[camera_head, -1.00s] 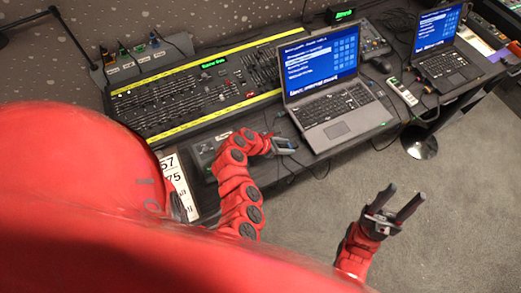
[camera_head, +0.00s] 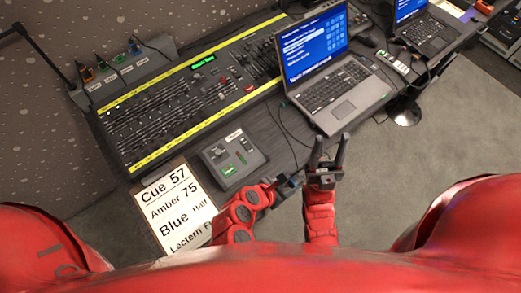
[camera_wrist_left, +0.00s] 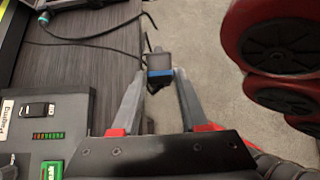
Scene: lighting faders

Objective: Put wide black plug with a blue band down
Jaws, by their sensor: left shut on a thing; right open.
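The wide black plug with a blue band (camera_wrist_left: 159,66) sits between the fingertips of my left gripper (camera_wrist_left: 160,78) in the left wrist view. The gripper is shut on it, with the blue band near the tips. Carpet shows behind the plug, just past the edge of the dark desk. In the head view my left gripper (camera_head: 287,185) is at the desk's front edge, and the plug is too small to make out. My right gripper (camera_head: 325,167) is open and empty, close to the right of the left one.
A small control box (camera_head: 231,157) stands on the desk (camera_head: 273,140) beside a white cue card (camera_head: 178,210). The long fader console (camera_head: 190,100) and a laptop (camera_head: 335,90) stand behind. A cable (camera_wrist_left: 90,40) lies on the desk near the plug. Bare desk shows right of the box.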

